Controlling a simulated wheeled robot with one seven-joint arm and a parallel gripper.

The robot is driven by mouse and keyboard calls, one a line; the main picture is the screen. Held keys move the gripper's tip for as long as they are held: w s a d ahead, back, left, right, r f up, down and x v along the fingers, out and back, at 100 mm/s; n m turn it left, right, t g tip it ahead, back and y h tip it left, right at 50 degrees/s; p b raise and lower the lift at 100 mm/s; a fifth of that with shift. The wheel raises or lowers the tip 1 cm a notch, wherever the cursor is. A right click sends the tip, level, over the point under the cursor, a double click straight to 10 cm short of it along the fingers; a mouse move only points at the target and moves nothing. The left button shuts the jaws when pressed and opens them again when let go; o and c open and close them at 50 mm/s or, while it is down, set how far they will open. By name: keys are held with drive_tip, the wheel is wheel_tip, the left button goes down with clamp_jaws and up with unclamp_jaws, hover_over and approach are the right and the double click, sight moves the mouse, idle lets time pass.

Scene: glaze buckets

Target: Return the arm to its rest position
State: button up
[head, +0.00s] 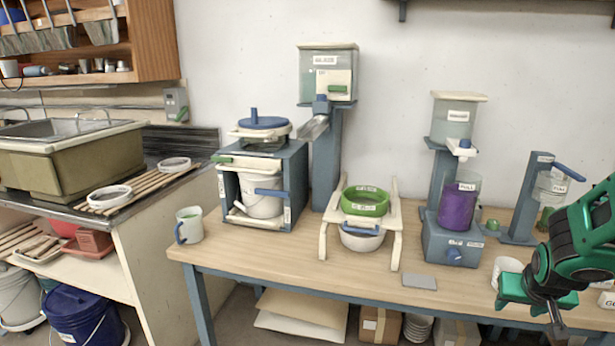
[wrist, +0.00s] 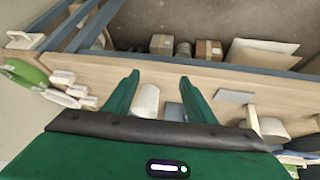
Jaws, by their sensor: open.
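My green gripper (head: 540,302) is at the right of the head view, at the end of my arm. It is in front of the table's right part, near the front edge. In the wrist view its two fingers (wrist: 158,84) stand apart, with nothing gripped between them. A white cup (head: 506,268) stands on the table just behind the gripper. It also shows in the wrist view (wrist: 146,101), beyond and between the fingers, apart from them as far as I can tell.
The wooden table (head: 300,262) holds a purple-filled dispenser (head: 459,208), a green ring sieve (head: 365,200) over a white bowl, a frame with a white bucket (head: 262,198), and a mug (head: 189,226). A grey pad (head: 419,282) lies by the front edge. Boxes (head: 380,324) sit underneath.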

drive_tip(key=s+a+r+g+y, duration=0.2)
drive_tip(key=s+a+r, duration=0.2)
drive_tip(key=s, duration=0.7)
drive_tip(key=s+a+r+m+g+y, duration=0.1)
drive_tip(key=s+a+r+g+y, duration=0.1)
drive_tip(key=s, duration=0.8)
drive_tip(key=a+r+g, duration=0.1)
drive_tip(key=a, duration=0.1)
drive_tip(key=shift+s+a+r+m, duration=0.3)
drive_tip(key=shift+s+r, duration=0.05)
drive_tip(key=shift+r, duration=0.05)
drive_tip(key=shift+w+g, duration=0.15)
drive_tip(key=shift+g, duration=0.15)
drive_tip(key=shift+w+f, duration=0.25)
drive_tip(key=shift+w, duration=0.25)
